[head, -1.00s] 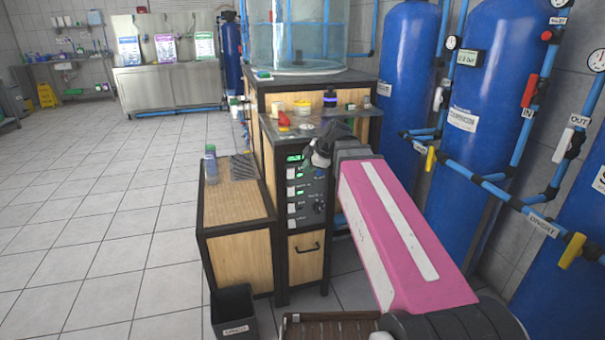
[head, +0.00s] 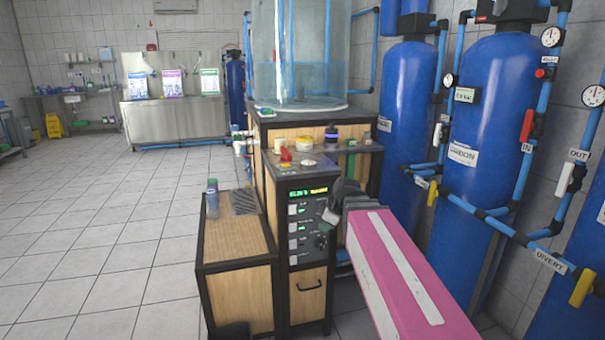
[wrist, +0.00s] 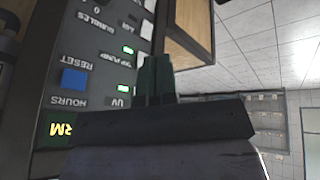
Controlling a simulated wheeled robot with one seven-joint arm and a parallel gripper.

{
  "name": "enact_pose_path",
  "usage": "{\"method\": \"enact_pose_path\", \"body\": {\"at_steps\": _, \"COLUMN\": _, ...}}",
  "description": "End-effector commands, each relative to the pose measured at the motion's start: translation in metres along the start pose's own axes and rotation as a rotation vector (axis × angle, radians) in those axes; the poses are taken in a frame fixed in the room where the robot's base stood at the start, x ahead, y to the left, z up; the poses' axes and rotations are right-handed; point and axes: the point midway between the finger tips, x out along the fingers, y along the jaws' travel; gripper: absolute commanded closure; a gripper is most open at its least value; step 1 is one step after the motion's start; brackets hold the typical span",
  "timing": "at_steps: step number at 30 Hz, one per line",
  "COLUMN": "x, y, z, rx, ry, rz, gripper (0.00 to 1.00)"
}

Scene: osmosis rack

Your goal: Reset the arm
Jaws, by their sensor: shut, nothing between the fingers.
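My gripper (head: 331,214) is in front of the control panel (head: 298,262) of the wooden cabinet in the head view, at the end of my pink arm. In the wrist view its dark fingers (wrist: 153,75) are together with nothing between them. That view shows the panel upside down, with a blue button (wrist: 74,80) by the words RESET and HOURS. Small green lights and white switches lie beside it. The fingertips are to the side of the blue button; I cannot tell their distance from the panel.
A low wooden cabinet (head: 238,248) with a bottle (head: 212,198) stands left of the panel. Blue tanks (head: 482,130) and pipes with valves line the right side. A clear tank (head: 298,50) stands behind. The tiled floor at left is open.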

Motion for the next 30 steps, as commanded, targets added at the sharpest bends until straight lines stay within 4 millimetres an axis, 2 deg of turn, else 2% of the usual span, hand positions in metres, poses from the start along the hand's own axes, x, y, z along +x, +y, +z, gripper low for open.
{"method": "enact_pose_path", "body": {"at_steps": 1, "x": 0.013, "y": -0.006, "z": 0.018, "rx": 0.093, "ry": -0.034, "rz": -0.01, "gripper": 1.0}}
{"method": "enact_pose_path", "body": {"at_steps": 9, "x": 0.067, "y": -0.036, "z": 0.101, "rx": 0.603, "ry": -0.22, "rz": -0.001, "gripper": 1.0}}
{"method": "enact_pose_path", "body": {"at_steps": 15, "x": 0.098, "y": -0.064, "z": 0.158, "rx": 0.949, "ry": -0.353, "rz": 0.052, "gripper": 1.0}}
{"method": "enact_pose_path", "body": {"at_steps": 18, "x": 0.109, "y": -0.076, "z": 0.179, "rx": 1.081, "ry": -0.402, "rz": 0.084, "gripper": 1.0}}
{"method": "enact_pose_path", "body": {"at_steps": 24, "x": 0.118, "y": -0.088, "z": 0.201, "rx": 1.221, "ry": -0.452, "rz": 0.128, "gripper": 1.0}}
{"method": "enact_pose_path", "body": {"at_steps": 30, "x": 0.119, "y": -0.089, "z": 0.203, "rx": 1.239, "ry": -0.457, "rz": 0.135, "gripper": 1.0}}
